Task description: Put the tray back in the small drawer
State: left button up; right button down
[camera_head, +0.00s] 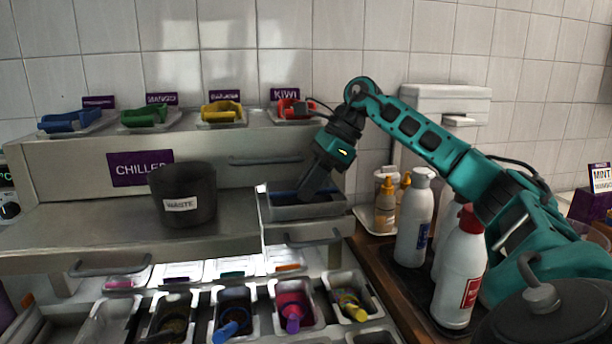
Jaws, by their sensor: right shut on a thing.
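A grey metal tray (312,212) with a dark inside is at the centre of the view. It sits in or just above the small drawer (285,236), which is pulled out from the counter and has a bar handle on its front. I cannot tell how deep the tray is seated. My right gripper (307,194) comes down from above and is shut on the tray. Its fingertips are partly hidden at the tray. My left gripper is not in view.
A black waste bin (185,194) stands left of the drawer. Several topping tubs, one with a pink inside (292,305), sit below in front. Bottles, one white with a red cap (461,268), stand at the right under my arm. A dark lidded pot (540,318) is at the lower right.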

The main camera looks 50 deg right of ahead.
jog(key=shift+w+d, duration=0.45)
jog(key=shift+w, duration=0.15)
jog(key=shift+w+d+r+p, duration=0.15)
jog(key=shift+w+r+p, duration=0.05)
jog(key=shift+p, duration=0.45)
notch_tip(320, 180, down, 4)
jog(key=b, duration=0.3)
jog(key=shift+r+b, duration=0.2)
jog(key=shift+b, duration=0.2)
jog(key=shift+f, duration=0.2)
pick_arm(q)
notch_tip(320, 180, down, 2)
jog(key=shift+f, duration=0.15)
pick_arm(e)
jog(key=shift+r, duration=0.1)
jog(key=shift+f+b, duration=0.25)
jog(key=shift+b, duration=0.05)
jog(key=c, duration=1.1)
grip_release()
